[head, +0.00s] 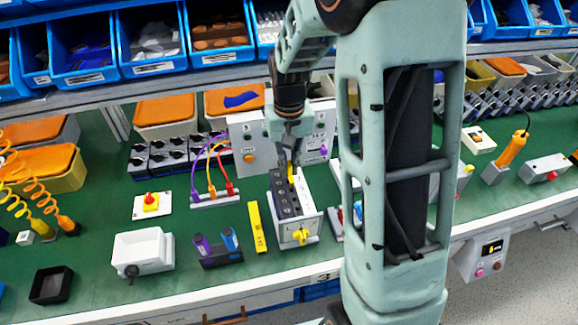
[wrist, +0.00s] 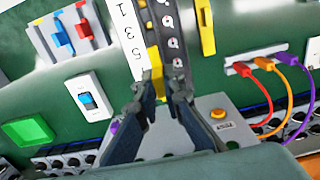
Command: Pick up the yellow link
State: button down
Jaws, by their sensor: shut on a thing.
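The yellow link (head: 291,173) is a small narrow piece below my gripper (head: 290,158), at the far end of a dark numbered strip (head: 283,193) in a white box. In the wrist view the yellow link (wrist: 155,62) is between the fingertips of my gripper (wrist: 162,84), which is shut on it. The link lies along the edge of the strip with round holes (wrist: 170,40). Whether it is clear of the strip cannot be told. Its lower end is partly hidden by the fingers.
A yellow bar (head: 257,228) lies left of the white box (head: 309,226), which has a yellow knob (head: 300,236). A grey panel (head: 250,140) stands behind my gripper. Purple, orange and red plugs (head: 214,192) stand to the left. Green bench is free around (head: 100,225).

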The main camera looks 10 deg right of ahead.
jog(key=s+a+r+p, duration=0.3)
jog(key=s+r+p, duration=0.4)
jog(key=s+r, duration=0.5)
jog(key=shift+s+a+r+p, duration=0.2)
jog(key=shift+s+a+p, duration=0.1)
jog(key=shift+s, duration=0.35)
jog(key=shift+f, duration=0.1)
